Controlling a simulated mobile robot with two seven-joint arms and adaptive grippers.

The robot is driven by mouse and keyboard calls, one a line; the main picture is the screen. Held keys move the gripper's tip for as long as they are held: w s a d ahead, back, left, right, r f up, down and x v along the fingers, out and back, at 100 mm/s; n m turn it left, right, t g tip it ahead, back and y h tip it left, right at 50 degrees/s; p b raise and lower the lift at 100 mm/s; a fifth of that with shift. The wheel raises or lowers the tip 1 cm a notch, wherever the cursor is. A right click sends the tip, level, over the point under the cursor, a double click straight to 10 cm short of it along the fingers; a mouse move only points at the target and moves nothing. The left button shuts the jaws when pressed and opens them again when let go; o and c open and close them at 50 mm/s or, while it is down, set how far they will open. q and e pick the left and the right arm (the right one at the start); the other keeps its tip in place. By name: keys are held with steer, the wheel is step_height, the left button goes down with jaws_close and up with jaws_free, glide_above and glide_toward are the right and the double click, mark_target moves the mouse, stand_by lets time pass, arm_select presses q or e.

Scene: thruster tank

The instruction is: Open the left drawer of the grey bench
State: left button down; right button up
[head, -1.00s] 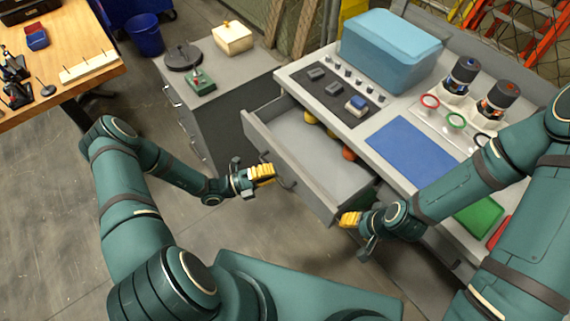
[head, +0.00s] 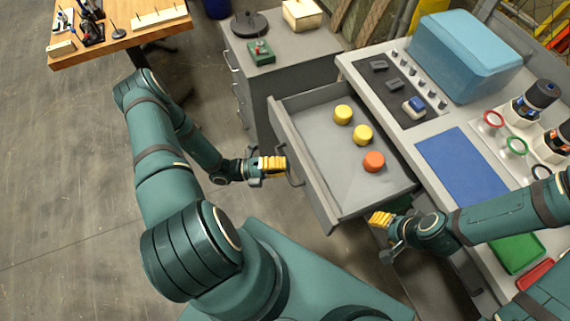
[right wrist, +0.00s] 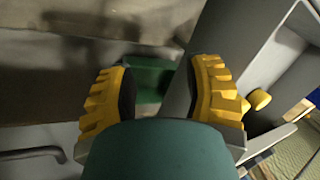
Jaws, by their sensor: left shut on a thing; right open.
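The left drawer (head: 310,184) of the grey bench (head: 349,68) stands well out from the bench in the head view. Two yellow round pieces (head: 343,114) and an orange one (head: 373,161) lie inside it. My left gripper (head: 284,164) is shut on the handle (head: 294,172) on the drawer's front. My right gripper (head: 378,217) is open and empty beside the drawer's near right corner. In the right wrist view its yellow fingers (right wrist: 160,90) are spread wide, with a grey panel to their right.
On the bench top are a blue box (head: 462,55), a blue mat (head: 461,165) and coloured rings. A grey cabinet (head: 285,85) stands behind the drawer. A wooden table (head: 130,35) is at the far left. The floor at left is clear.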

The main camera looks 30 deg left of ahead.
arm_select(q)
steer(key=c, duration=1)
jaws_free()
steer(key=v, duration=1.2)
